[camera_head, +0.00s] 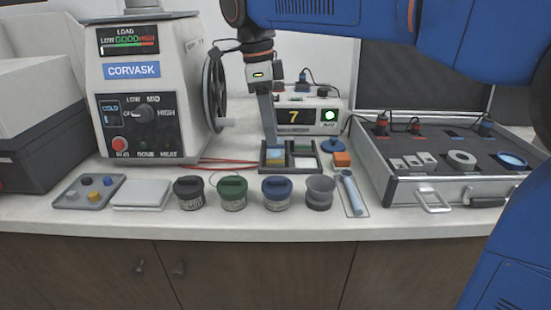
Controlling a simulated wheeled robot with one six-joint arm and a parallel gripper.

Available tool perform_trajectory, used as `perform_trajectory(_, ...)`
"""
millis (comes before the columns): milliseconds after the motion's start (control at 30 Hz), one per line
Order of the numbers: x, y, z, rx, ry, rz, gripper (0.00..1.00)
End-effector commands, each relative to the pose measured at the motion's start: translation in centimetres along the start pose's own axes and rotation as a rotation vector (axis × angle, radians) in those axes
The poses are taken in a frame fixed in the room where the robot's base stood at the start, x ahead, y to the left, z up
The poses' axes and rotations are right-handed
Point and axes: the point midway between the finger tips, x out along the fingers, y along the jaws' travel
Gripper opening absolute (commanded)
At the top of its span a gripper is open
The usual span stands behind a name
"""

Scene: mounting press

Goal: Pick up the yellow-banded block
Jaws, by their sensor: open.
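The yellow-banded block (275,156) is small in the camera_head view and sits in the left part of a dark, divided tray (290,172) at the back middle of the counter. My gripper (271,146) points straight down over that left part, with its fingertips at or just above the block. The gripper is open. The fingers partly hide the block, and I cannot tell whether they touch it.
A control box showing 7 (296,117) stands close behind the tray. The Corvask press (134,72) with its handwheel (215,90) is to the left. Several lidded jars stand in front.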

Motion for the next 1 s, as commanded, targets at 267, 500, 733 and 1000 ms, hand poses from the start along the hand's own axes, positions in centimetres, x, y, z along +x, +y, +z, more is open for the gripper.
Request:
perform_trajectory(267, 1.8, 0.0, 0.0, 0.000, 0.001, 0.001, 0.44)
perform_trajectory(500, 5.0, -0.2, 0.0, 0.001, 0.001, 0.002, 0.44)
perform_trajectory(733, 6.1, -0.2, 0.1, 0.000, 0.000, 0.000, 0.44)
perform_trajectory(1000, 6.1, -0.2, 0.1, 0.000, 0.000, 0.000, 0.17)
